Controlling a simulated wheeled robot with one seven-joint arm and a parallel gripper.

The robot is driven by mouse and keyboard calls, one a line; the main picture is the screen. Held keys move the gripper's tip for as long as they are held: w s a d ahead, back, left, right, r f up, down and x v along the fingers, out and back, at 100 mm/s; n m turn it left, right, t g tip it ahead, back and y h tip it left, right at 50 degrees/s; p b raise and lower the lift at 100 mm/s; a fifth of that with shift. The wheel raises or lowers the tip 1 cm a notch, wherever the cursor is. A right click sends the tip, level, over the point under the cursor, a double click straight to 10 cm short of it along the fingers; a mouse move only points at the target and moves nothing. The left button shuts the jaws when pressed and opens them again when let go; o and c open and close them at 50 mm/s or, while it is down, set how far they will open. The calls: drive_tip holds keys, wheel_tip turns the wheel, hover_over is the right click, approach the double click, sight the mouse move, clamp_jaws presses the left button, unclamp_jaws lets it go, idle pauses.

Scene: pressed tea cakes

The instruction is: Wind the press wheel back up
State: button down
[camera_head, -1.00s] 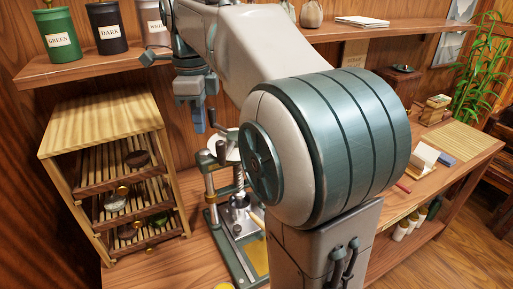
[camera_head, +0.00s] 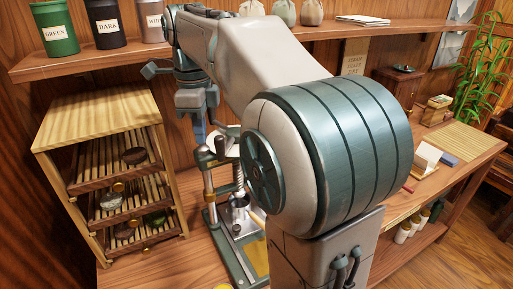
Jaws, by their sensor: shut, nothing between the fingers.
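The press (camera_head: 208,190) stands on the bench, with a green base, steel columns and a vertical screw. Its pale wheel (camera_head: 233,150) at the top is partly hidden behind my arm. My gripper (camera_head: 199,133) points down, with its blue-grey fingers shut and empty. In the picture it is just left of and above the wheel; I cannot tell whether it touches it. A steel pressing pot (camera_head: 237,212) stands on the press base below the screw.
A wooden drying rack (camera_head: 105,115) with slatted trays holding dark cakes stands left of the press. A shelf (camera_head: 70,66) with labelled canisters runs above. My arm hides the bench's middle. Paper and small items (camera_head: 428,156) lie at the right.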

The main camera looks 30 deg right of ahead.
drive_tip(key=shift+f, duration=0.3)
drive_tip(key=shift+s+d, duration=0.15)
drive_tip(key=shift+s+d, duration=0.5)
drive_tip(key=shift+d, duration=0.05)
drive_tip(key=shift+s+d, duration=0.15)
drive_tip(key=shift+s+d+b, duration=0.45)
drive_tip(key=shift+s+d, duration=0.75)
